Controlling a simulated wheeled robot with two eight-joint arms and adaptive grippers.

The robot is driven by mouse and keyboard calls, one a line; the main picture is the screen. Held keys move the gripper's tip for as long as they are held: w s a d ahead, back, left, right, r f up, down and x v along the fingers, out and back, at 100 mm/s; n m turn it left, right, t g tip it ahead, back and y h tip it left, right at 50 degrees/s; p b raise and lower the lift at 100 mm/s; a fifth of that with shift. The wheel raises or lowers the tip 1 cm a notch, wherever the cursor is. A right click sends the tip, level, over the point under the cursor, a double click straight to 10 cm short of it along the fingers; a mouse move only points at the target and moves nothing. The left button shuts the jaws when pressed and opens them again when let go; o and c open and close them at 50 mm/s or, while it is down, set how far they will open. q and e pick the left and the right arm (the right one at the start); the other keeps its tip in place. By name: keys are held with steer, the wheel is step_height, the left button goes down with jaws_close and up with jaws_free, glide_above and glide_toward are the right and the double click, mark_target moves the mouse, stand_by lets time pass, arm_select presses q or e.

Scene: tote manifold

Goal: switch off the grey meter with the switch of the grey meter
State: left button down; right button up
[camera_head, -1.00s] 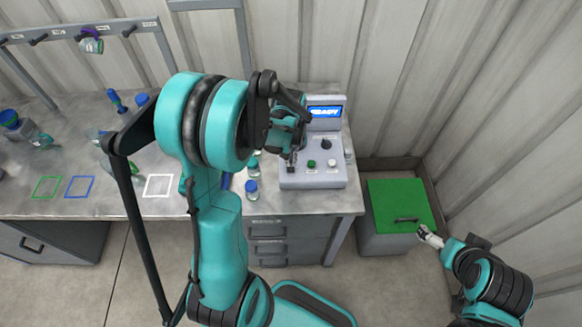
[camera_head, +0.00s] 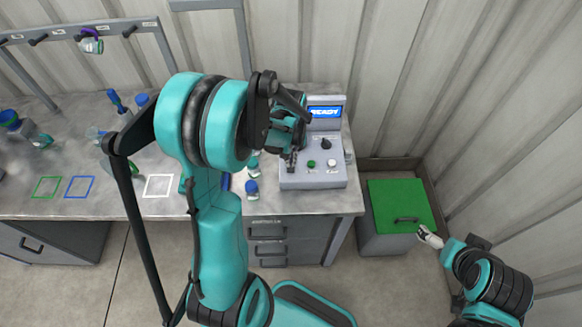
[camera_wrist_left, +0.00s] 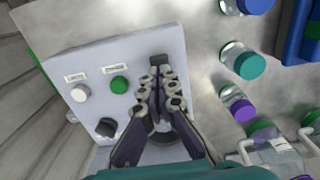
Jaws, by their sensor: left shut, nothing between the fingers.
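The grey meter (camera_head: 325,181) stands on the right end of the bench. Its blue screen (camera_head: 325,113) is lit and reads READY. A small dark switch (camera_wrist_left: 160,60) shows at the panel's edge in the left wrist view. My left gripper (camera_head: 292,163) is over the left part of the meter's panel. In the left wrist view its fingers (camera_wrist_left: 160,79) are shut and empty, with the tips close to the switch; whether they touch it I cannot tell. My right gripper (camera_head: 428,236) is away by the green-lidded bin, its finger gap too small to judge.
The panel also has a green button (camera_wrist_left: 119,84), a white button (camera_wrist_left: 80,93) and a black knob (camera_wrist_left: 106,127). Lidded bottles, one blue-capped (camera_head: 252,187), stand left of the meter. The green-lidded bin (camera_head: 384,187) is at the right, by the wall.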

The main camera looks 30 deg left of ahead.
mark_target(291, 169)
arm_select(q)
steer(key=shift+f+b, duration=1.2)
steer(key=shift+f, duration=0.15)
stand_by(0.4)
steer(key=shift+r, duration=0.1)
steer(key=shift+r+p, duration=2.55)
steer(key=shift+r, duration=0.95)
steer(key=shift+f, duration=0.1)
